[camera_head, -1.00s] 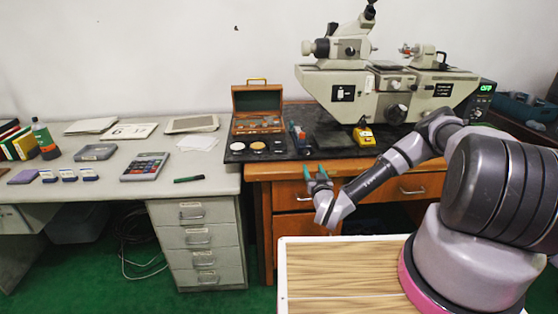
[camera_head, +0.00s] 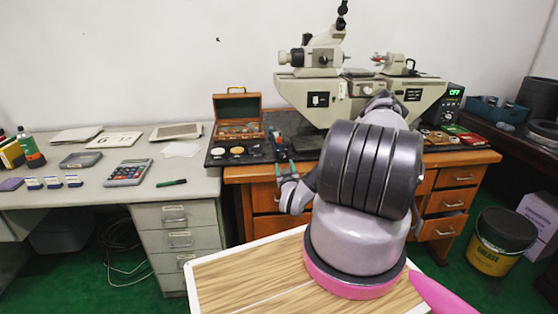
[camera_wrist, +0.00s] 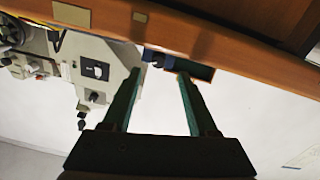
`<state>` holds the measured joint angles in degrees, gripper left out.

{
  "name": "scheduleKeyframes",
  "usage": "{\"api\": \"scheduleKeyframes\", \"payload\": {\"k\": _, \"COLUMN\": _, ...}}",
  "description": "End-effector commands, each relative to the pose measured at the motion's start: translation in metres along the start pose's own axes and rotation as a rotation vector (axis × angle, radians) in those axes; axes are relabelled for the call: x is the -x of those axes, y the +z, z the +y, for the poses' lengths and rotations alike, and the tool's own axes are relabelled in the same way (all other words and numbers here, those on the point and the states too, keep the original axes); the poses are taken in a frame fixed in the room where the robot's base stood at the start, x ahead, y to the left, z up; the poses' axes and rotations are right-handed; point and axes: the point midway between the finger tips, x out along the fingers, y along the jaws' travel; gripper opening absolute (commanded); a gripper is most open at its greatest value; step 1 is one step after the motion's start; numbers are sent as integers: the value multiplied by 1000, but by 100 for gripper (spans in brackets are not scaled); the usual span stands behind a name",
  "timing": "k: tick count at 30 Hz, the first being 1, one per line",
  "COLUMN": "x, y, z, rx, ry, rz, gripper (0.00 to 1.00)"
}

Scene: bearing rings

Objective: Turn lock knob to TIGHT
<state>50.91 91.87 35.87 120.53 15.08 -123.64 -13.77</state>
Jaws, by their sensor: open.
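The grey-beige measuring machine (camera_head: 425,90) stands on the wooden desk. It has a switch plate (camera_head: 318,99) on its left front and a green-lit display (camera_head: 455,91) at its right. I cannot tell which part is the lock knob; my arm covers part of the machine's lower front. In the wrist view the machine (camera_wrist: 115,55) appears upside down at the left, with small black knobs (camera_wrist: 95,97).
A wooden case (camera_head: 236,108) stands open on a black mat left of the machine. A yellow bucket (camera_head: 500,242) stands on the floor at right. Green floor lies between my base and the desks.

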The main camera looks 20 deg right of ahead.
Motion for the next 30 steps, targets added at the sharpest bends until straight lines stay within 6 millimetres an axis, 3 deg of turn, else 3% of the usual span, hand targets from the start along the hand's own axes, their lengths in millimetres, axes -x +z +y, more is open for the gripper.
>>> {"api": "scheduleKeyframes", "payload": {"k": 3, "x": -24, "y": -1, "z": 0, "rx": 3, "ry": 0, "rz": 4, "gripper": 59}}
{"api": "scheduleKeyframes", "payload": {"k": 9, "x": -53, "y": 0, "z": 0, "rx": 1, "ry": 0, "rz": 2, "gripper": 59}}
{"api": "scheduleKeyframes", "payload": {"k": 22, "x": -64, "y": 0, "z": 0, "rx": -1, "ry": -1, "rz": 0, "gripper": 59}}
{"api": "scheduleKeyframes", "payload": {"k": 23, "x": -64, "y": 0, "z": 0, "rx": -1, "ry": -1, "rz": 0, "gripper": 51}}
{"api": "scheduleKeyframes", "payload": {"k": 27, "x": -64, "y": 0, "z": -1, "rx": -1, "ry": -1, "rz": 0, "gripper": 0}}
{"api": "scheduleKeyframes", "payload": {"k": 30, "x": -64, "y": 0, "z": -1, "rx": -1, "ry": -1, "rz": 0, "gripper": 0}}
